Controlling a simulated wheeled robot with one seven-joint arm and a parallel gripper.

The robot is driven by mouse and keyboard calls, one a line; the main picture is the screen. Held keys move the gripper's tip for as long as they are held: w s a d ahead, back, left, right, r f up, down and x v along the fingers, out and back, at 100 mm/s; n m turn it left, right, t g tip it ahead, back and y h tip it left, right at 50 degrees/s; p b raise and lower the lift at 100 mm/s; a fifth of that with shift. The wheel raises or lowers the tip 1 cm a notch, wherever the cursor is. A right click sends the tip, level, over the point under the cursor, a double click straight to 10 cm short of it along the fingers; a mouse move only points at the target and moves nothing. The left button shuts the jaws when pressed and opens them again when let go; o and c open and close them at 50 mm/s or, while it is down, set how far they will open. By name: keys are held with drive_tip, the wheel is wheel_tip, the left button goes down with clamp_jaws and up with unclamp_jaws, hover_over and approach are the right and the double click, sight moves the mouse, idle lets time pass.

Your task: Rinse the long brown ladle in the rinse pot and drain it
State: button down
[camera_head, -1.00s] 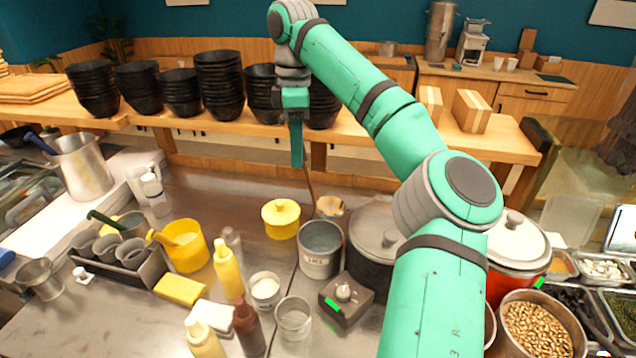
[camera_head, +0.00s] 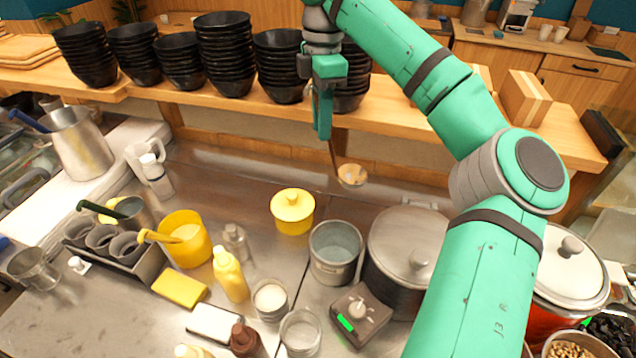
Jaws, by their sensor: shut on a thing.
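My gripper (camera_head: 322,112) is above the back of the steel counter, its fingers pointing down. It is shut on the long brown ladle (camera_head: 351,174), whose thin handle hangs below the fingers. The ladle's bowl is pale tan inside and hangs in the air behind and a little right of the grey metal pot (camera_head: 335,262). This pot stands open on the counter and looks to hold water; I take it as the rinse pot. The ladle is apart from the pot. The upper handle is hidden by the fingers.
A large lidded pot (camera_head: 407,247) stands right of the open pot, and a yellow lidded jar (camera_head: 293,209) left of it. Stacks of black bowls (camera_head: 224,58) line the wooden shelf behind. Bottles and small cups crowd the front left.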

drive_tip(key=s+f+n, duration=0.4)
drive_tip(key=s+n, duration=0.4)
drive_tip(key=s, duration=0.8)
wheel_tip(320, 180, down, 13)
drive_tip(key=shift+s+d+r+n, duration=0.2)
drive_tip(key=shift+s+n, duration=0.05)
drive_tip(key=shift+n, duration=0.05)
idle(1.4)
drive_tip(key=shift+r, duration=0.15)
idle(0.3)
wheel_tip(320, 180, up, 12)
idle(1.3)
drive_tip(key=shift+r, duration=0.1)
drive_tip(key=shift+w, duration=0.1)
idle(0.4)
